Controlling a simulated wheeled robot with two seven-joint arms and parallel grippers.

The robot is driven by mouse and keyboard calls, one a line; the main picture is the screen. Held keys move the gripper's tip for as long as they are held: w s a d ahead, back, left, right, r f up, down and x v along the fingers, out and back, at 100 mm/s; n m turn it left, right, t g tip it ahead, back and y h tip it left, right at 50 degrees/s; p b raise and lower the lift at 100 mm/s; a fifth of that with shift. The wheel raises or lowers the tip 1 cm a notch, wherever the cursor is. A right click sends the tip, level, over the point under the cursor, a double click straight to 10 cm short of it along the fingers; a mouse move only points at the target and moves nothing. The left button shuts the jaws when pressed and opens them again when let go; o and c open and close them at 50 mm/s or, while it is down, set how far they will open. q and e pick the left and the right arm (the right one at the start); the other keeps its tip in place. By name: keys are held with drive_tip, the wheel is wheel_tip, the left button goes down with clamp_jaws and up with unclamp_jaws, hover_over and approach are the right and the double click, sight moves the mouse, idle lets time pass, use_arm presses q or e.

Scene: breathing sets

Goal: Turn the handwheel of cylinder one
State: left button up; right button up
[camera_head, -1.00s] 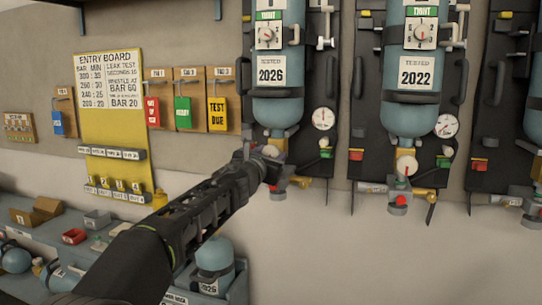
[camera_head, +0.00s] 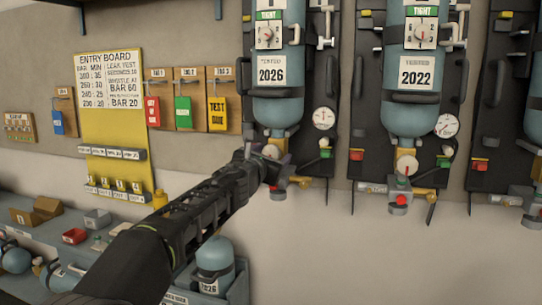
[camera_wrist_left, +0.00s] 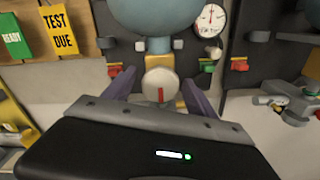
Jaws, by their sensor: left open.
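The leftmost blue cylinder (camera_head: 277,108) hangs upside down on a black wall panel, with a label reading 2026. Below its neck is a pale round handwheel (camera_head: 271,152), partly hidden by my gripper. In the left wrist view the handwheel (camera_wrist_left: 160,87) faces me and shows a red mark. My left gripper (camera_head: 268,160) reaches up to it from the lower left. In the left wrist view its two purple fingers stand apart, one on each side of the handwheel. I cannot tell whether they touch it. My right gripper is out of view.
A second cylinder (camera_head: 411,115), labelled 2022, hangs to the right with its own valve, and a third is cut off at the right edge. A round gauge (camera_head: 324,118) sits beside the first cylinder. The yellow entry board (camera_head: 112,105) and coloured tags are left; a cluttered bench is below.

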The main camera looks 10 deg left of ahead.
use_arm(q)
drive_tip(key=s+b, duration=0.2)
drive_tip(key=s, duration=0.5)
drive_tip(key=shift+s+a, duration=0.25)
drive_tip(key=shift+s, duration=0.15)
